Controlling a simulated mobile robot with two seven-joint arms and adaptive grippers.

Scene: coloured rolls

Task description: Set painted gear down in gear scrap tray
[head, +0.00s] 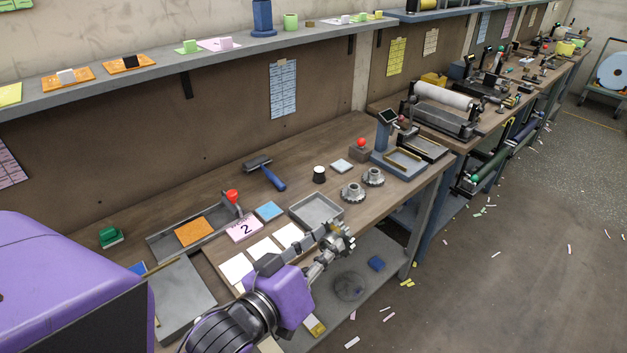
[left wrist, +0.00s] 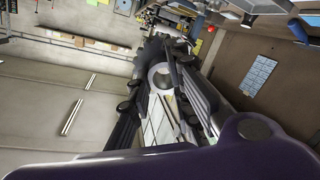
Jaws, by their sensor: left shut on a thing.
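My left gripper (head: 332,243) reaches in over the bench's front edge, shut on a grey toothed gear (head: 341,239). In the left wrist view the fingers (left wrist: 165,85) close around a pale ring-shaped part of the gear (left wrist: 159,76). A shallow grey tray (head: 314,207), which looks like the scrap tray, lies on the bench just behind the gripper. Its visible floor looks empty; the near side is partly hidden by the gripper. The held gear appears in front of and apart from the tray. My right gripper is not in view.
A press-like device (head: 388,138) stands further right.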

